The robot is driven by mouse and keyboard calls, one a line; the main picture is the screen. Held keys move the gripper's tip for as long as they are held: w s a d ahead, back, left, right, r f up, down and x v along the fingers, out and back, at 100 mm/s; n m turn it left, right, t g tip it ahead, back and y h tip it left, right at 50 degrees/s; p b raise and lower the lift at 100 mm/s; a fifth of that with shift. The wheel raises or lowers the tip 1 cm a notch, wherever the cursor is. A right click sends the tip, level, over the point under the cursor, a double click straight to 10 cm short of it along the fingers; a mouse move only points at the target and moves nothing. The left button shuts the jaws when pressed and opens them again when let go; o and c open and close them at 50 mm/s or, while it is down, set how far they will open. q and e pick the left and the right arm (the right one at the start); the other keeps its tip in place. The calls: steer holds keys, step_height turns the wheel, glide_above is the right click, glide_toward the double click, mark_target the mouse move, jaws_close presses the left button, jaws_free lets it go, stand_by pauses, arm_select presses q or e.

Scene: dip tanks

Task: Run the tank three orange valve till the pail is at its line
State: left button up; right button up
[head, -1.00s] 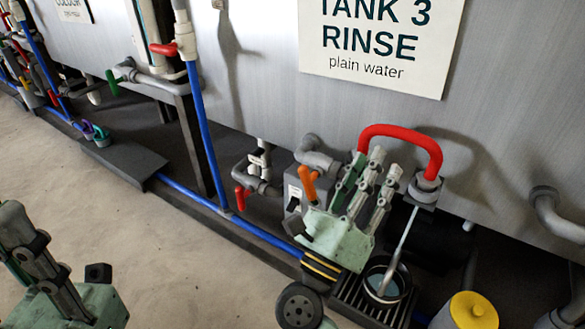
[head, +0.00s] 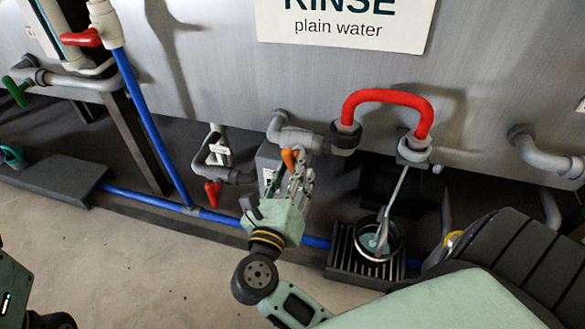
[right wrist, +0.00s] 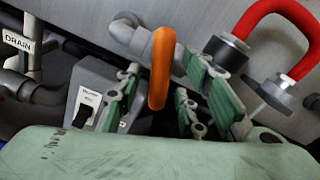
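The orange valve handle (head: 288,158) is on the grey pipe below the tank three sign; it stands large in the right wrist view (right wrist: 160,68). My right gripper (head: 298,180) is open, with its green-padded fingers (right wrist: 158,98) on both sides of the handle; I see gaps, no clear grip. The pail (head: 392,250) stands on a black slatted grate under the red hose's outlet. A thin pale stream runs down into it, and bluish water shows inside. I cannot make out its line. Only part of my left arm shows at the left edge.
The red hose (head: 386,95) arches right of the valve. A grey switch box (right wrist: 88,105) sits left of the orange handle. A red-handled drain valve (head: 212,192) is further left. A blue pipe (head: 225,218) runs along the floor. The floor in front is bare.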

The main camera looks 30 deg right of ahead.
steer(key=shift+x, duration=0.9)
steer(key=shift+c, duration=0.5)
jaws_close()
